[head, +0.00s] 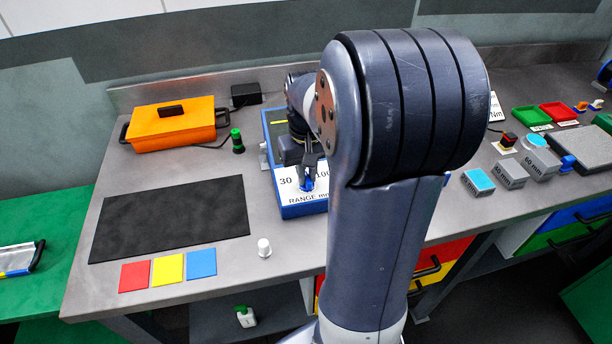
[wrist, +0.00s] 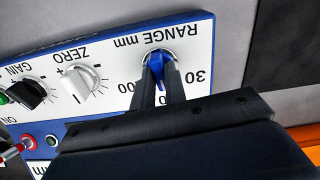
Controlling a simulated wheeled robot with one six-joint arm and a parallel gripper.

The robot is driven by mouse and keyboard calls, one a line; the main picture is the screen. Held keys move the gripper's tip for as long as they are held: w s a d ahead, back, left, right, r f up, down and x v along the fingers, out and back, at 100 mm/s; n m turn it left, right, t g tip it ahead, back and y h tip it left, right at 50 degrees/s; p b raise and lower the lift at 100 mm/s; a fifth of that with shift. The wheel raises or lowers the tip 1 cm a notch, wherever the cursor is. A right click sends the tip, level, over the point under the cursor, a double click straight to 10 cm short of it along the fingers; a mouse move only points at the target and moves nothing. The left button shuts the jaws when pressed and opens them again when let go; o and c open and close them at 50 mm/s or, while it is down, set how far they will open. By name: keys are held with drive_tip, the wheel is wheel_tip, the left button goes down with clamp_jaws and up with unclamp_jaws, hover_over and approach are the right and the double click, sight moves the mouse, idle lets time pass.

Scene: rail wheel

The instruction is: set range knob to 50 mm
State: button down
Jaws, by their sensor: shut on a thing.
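The blue range knob (wrist: 156,66) sits on the white panel (wrist: 196,40) of a blue-edged instrument. The lettering "RANGE mm" and a "30" show beside it in the wrist view, upside down. Part of a "100" shows by the fingers; no "50" is visible. My gripper (wrist: 160,72) is shut on the knob, one finger on each side. The exact direction of the knob's pointer is hard to tell. In the head view the knob (head: 307,184) is small, below my gripper (head: 309,170), between "30" and "100".
Zero knob (wrist: 82,82) and gain knob (wrist: 30,92) lie left on the panel.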

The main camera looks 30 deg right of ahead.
drive_tip(key=shift+m, duration=0.3)
drive_tip(key=shift+m, duration=0.3)
drive_tip(key=c, duration=1.3)
unclamp_jaws()
drive_tip(key=shift+r, duration=0.1)
wheel_tip(320, 180, up, 7)
drive_tip(key=p, duration=0.6)
drive_tip(key=shift+f, duration=0.2)
wheel_tip(320, 180, down, 7)
drive_tip(key=b, duration=0.6)
drive_tip(key=shift+r, duration=0.1)
